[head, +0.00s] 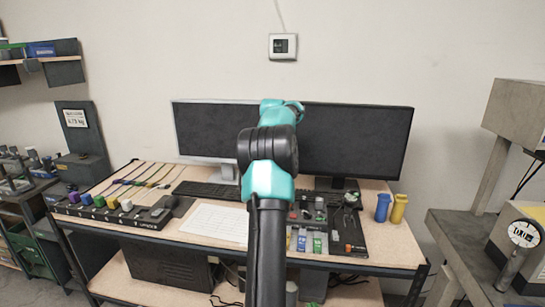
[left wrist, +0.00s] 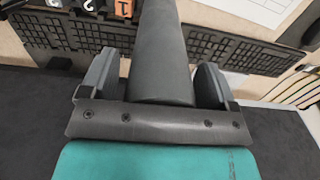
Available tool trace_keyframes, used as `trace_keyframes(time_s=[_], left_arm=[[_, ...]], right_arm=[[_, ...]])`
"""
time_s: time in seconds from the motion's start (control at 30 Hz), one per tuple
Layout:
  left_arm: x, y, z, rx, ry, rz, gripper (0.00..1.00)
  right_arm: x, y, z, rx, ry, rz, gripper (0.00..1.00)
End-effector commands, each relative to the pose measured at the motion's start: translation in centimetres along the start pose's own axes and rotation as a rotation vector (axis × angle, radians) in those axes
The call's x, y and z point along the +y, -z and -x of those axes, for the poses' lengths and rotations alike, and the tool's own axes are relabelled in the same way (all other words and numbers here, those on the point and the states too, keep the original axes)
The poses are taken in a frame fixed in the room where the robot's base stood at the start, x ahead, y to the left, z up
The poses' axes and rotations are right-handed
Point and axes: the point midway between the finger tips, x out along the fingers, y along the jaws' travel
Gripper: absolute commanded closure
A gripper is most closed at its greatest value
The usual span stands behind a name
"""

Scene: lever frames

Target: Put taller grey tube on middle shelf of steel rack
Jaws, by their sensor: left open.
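In the left wrist view my left gripper (left wrist: 158,88) is open, with one finger on each side of the picture's middle. A smooth dark grey cylinder (left wrist: 162,45) runs up the picture between the fingers; narrow gaps show beside it. I cannot tell whether it is the taller grey tube or a link of mine. In the head view my teal and black arm fills the middle, and no gripper shows. No grey tube can be made out there for certain. A dark metal rack (head: 18,203) with shelves stands at the left edge, partly cut off; I cannot tell whether it is the steel rack.
A desk holds two dark monitors (head: 360,145), a white sheet (head: 215,222) and a strip with coloured plugs (head: 105,208). Blue (head: 382,208) and yellow (head: 399,209) containers stand at its right. A grey bench (head: 460,235) with a dial gauge (head: 523,233) stands at far right.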

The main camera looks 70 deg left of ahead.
Motion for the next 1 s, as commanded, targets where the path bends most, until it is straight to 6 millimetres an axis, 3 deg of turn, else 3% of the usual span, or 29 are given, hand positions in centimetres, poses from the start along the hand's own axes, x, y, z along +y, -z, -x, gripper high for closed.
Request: trace_keyframes(time_s=[0.23,0.6,1.0], left_arm=[[0.0,0.1,1.4,0.002,0.000,0.000,0.18],[0.0,0.1,6.8,0.003,0.000,0.000,0.18],[0.0,0.2,10.7,0.002,0.000,0.000,0.18]], right_arm=[[0.0,0.0,0.0,0.000,0.000,0.000,0.14],[0.0,0.0,0.0,0.000,0.000,0.000,0.14],[0.0,0.0,0.0,0.000,0.000,0.000,0.14]])
